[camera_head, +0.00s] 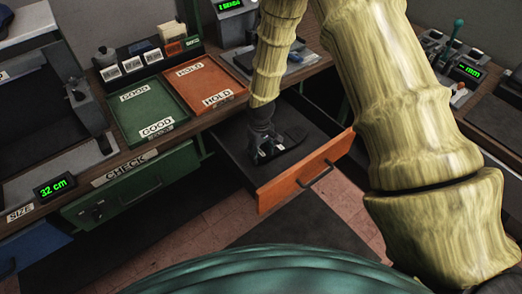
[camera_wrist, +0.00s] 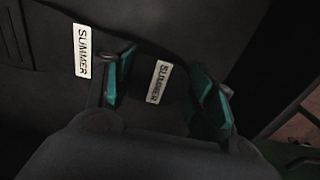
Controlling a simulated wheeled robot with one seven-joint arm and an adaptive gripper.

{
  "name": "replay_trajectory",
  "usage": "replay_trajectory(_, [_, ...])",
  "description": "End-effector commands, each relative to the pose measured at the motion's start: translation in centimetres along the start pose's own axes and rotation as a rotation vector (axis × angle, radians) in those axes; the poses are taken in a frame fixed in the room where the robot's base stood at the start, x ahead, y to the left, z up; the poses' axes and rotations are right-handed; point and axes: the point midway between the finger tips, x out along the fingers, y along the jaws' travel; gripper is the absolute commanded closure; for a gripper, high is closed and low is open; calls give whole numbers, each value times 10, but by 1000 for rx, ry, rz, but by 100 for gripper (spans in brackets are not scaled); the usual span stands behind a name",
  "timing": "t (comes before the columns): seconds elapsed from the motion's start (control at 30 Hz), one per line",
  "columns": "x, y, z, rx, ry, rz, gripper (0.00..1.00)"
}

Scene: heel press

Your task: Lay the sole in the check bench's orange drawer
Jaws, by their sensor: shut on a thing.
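The check bench's orange drawer (camera_head: 300,172) is pulled open, with a dark interior. My gripper (camera_head: 265,150) points down inside it. In the wrist view, my gripper's teal fingers (camera_wrist: 168,92) are shut on a dark sole (camera_wrist: 158,83) with a white SUMMER label between them. A second SUMMER label (camera_wrist: 82,50) shows on a dark surface left of the fingers. I cannot tell whether that surface is another sole. The dark sole is hard to separate from the drawer floor, so I cannot tell whether it touches the floor.
On the bench top are a green GOOD tray (camera_head: 143,112) and an orange HOLD tray (camera_head: 207,82). A closed green CHECK drawer (camera_head: 135,190) is to the left. A size display (camera_head: 54,186) reads 32 cm. Tiled floor shows beyond the drawer front.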

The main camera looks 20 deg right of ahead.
Motion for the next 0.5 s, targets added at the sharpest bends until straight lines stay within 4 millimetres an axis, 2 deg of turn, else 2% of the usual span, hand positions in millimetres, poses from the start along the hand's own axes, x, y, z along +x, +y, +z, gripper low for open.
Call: replay_trajectory(0.5, [8, 0, 0, 0, 0, 0, 74])
